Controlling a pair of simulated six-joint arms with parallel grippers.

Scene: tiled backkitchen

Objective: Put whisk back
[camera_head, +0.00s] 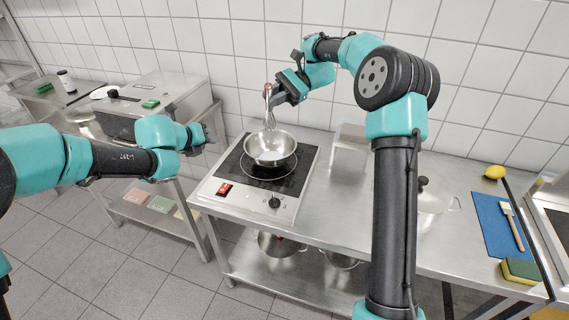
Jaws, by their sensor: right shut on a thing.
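My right gripper (274,95) is shut on the whisk (270,120) near its upper end, where a small red part shows. The whisk is roughly upright over the shiny metal pan (270,150). Its lower end overlaps the pan's back rim in the picture, and I cannot tell whether it touches the pan. The pan sits on the black cooktop (300,170). My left gripper (209,136) is left of the cooktop, apart from the pan. It is small and seen from the side, so its jaws are unclear.
A lidded pot (432,198) stands on the counter behind my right arm. Farther right are a blue board (494,222) with a brush (513,226), a lemon (495,172) and a sponge (521,271). A metal appliance (165,95) stands at the left. Pots (280,247) sit on the lower shelf.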

